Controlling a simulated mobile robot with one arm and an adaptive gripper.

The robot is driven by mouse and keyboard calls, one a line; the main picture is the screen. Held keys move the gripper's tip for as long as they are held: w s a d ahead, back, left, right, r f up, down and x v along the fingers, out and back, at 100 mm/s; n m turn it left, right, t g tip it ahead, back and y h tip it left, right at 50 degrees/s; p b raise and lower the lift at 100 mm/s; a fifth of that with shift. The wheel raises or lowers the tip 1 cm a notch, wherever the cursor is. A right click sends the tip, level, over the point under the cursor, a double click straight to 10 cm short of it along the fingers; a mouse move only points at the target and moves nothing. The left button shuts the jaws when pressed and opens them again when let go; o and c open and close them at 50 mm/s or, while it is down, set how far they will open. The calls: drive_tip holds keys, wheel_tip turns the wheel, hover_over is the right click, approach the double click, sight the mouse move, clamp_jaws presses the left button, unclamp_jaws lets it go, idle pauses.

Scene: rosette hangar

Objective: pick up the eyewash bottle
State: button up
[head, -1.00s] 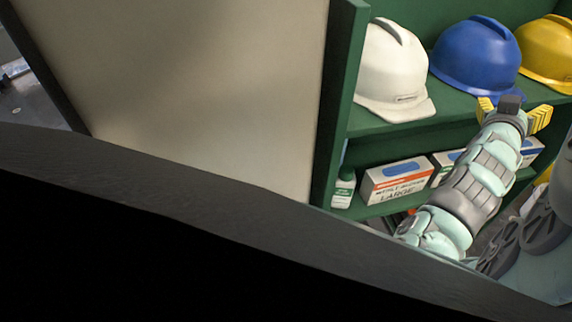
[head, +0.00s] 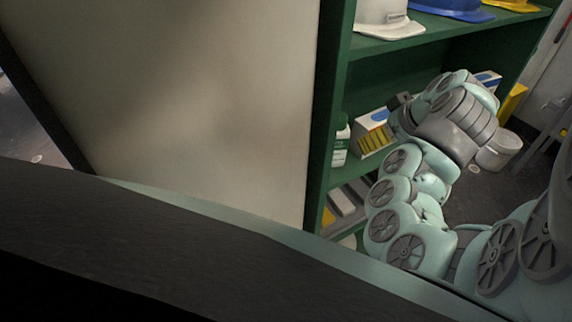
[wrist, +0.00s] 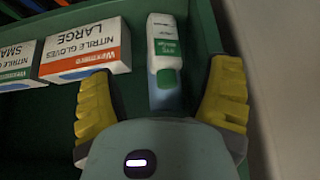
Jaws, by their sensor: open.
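The eyewash bottle is white with a green label and stands at the side end of a green shelf. It shows in the head view (head: 341,145), beside the shelf's upright panel, and in the wrist view (wrist: 164,50), top centre. My gripper (wrist: 163,75) is open, its two yellow fingers spread to either side of the bottle's line. From the wrist view I cannot tell whether the bottle is fully between the fingers; no contact shows. In the head view my arm reaches into the lower shelf, and the fingers are mostly hidden behind my wrist.
A white and orange box of large nitrile gloves (wrist: 90,48) stands close left of the bottle, with a small-size box (wrist: 18,66) beyond. A green side wall (wrist: 206,35) is close on the right. Hard hats (head: 385,20) sit on the shelf above. A pale panel (head: 190,100) stands left.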

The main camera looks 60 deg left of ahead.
approach(342, 117)
drive_tip(key=shift+b+x, duration=0.45)
drive_tip(key=shift+x, duration=2.4)
drive_tip(key=shift+s, duration=0.1)
drive_tip(key=shift+p+x, duration=0.7)
drive_tip(key=shift+x, duration=1.85)
drive_tip(key=shift+o, duration=0.2)
drive_tip(key=shift+a, duration=0.15)
clamp_jaws()
